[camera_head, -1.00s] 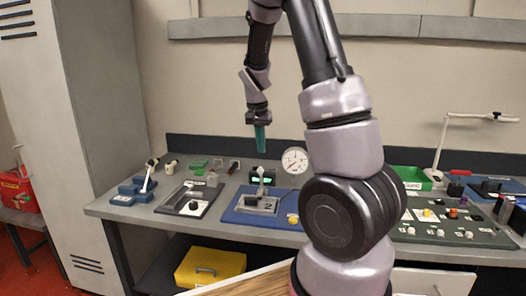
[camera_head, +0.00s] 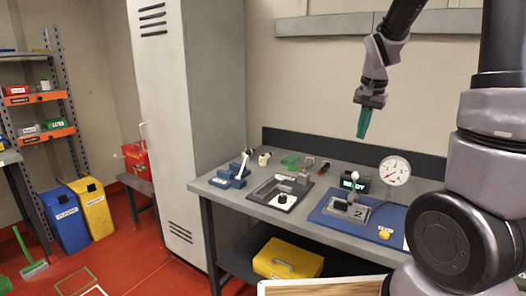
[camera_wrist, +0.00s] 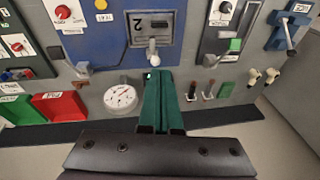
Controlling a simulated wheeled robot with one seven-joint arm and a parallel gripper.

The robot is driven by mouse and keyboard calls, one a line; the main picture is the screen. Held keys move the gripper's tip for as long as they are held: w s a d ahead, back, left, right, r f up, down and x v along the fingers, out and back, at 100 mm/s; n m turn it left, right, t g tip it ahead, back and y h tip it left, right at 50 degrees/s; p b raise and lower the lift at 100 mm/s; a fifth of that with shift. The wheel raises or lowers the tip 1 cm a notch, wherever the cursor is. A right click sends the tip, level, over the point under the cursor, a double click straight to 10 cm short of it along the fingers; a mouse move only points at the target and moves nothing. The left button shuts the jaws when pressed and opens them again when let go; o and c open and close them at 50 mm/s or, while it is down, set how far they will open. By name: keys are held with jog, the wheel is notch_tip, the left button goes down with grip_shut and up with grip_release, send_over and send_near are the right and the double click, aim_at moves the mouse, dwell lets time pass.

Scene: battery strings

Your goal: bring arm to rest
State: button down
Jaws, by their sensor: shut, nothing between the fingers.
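My gripper (camera_head: 363,123) hangs from my bent arm above the back of the workbench, in front of the wall. Its teal fingers are together with nothing between them, pointing down. In the wrist view my gripper (camera_wrist: 158,90) reaches over the bench toward the blue panel (camera_wrist: 112,50), which is marked 2 and has a lever. The fingers look apart from the panel.
A black-framed panel (camera_head: 268,198) and a blue lever device (camera_head: 228,180) stand on the bench. A yellow case (camera_head: 288,260) sits on the shelf below. A tall grey locker (camera_head: 178,110) stands left of the bench. Blue (camera_head: 64,216) and yellow (camera_head: 95,212) bins stand farther left. The red floor between is largely clear.

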jog(key=s+a+r+n+t+y, duration=0.1)
jog(key=s+a+r+t, duration=0.1)
jog(key=s+r, duration=0.4)
jog(key=s+a+r+n+t+y, duration=0.1)
jog(key=s+a+r, duration=0.3)
jog(key=s, duration=0.9)
notch_tip(320, 180, up, 2)
jog(key=shift+a+n+t, duration=0.2)
jog(key=shift+n+t, duration=0.5)
jog(key=shift+n, duration=0.1)
jog(key=shift+w, duration=0.1)
